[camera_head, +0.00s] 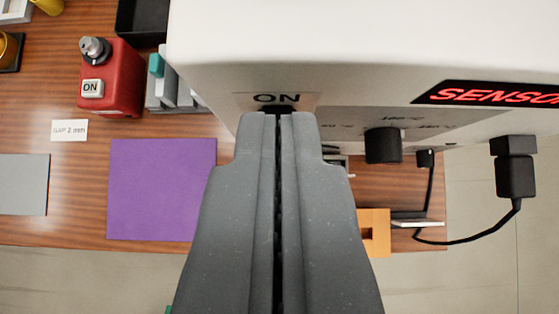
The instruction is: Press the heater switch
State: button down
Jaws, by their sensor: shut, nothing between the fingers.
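My gripper (279,114) is shut and empty in the middle of the head camera view, pointing up the picture. Its fingertips are at a small dark part just below an "ON" label (277,98) on a large white housing (360,50). The fingertips cover most of that part, so I cannot tell whether they touch it. A black knob (383,145) sits on the housing's grey panel, right of the fingertips. A red box (112,80) with a grey knob and its own "ON" label stands at the left. I cannot tell which of these is the heater switch.
A purple mat (162,190) and a grey plate (24,184) lie on the wooden table at the left. A black plug (515,170) with a cable (465,241) hangs at the right. An orange wooden piece (375,232) is near the table's front edge. Red lettering (500,95) is on the housing.

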jog(key=shift+x, duration=1.3)
jog(key=shift+f+p, duration=0.55)
jog(key=shift+f, duration=1.45)
jog(key=shift+f+b, duration=1.35)
jog(key=shift+f, duration=0.15)
notch_tip(320, 180, up, 4)
jog(key=shift+r, duration=0.15)
jog(key=b+v, duration=0.1)
jog(key=v, duration=0.9)
jog(key=shift+r, duration=0.1)
